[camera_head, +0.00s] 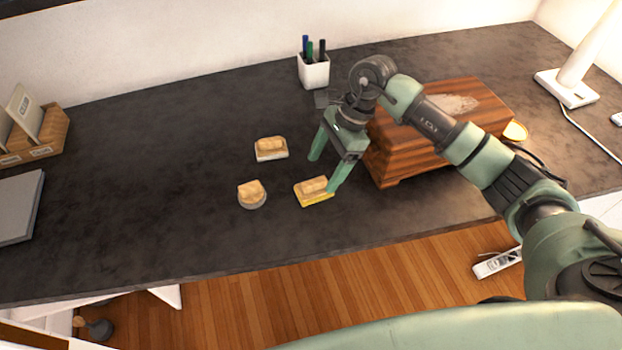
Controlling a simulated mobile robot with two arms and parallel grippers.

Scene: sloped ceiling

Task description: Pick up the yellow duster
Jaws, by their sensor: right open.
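The yellow duster (314,192) lies on the dark desk, a small block with a wooden grip on top and a yellow base. My right gripper (323,172) is open just above and beside it. One green finger reaches down at the duster's right end, and the other is up and to the left, behind the duster. I cannot tell whether a finger touches it. My left gripper is not in view.
A white-based duster (271,149) and a round grey-based duster (252,194) lie to the left. A wooden box (440,125) stands close on the right under my arm. A pen cup (313,70) stands behind. The desk's left middle is clear.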

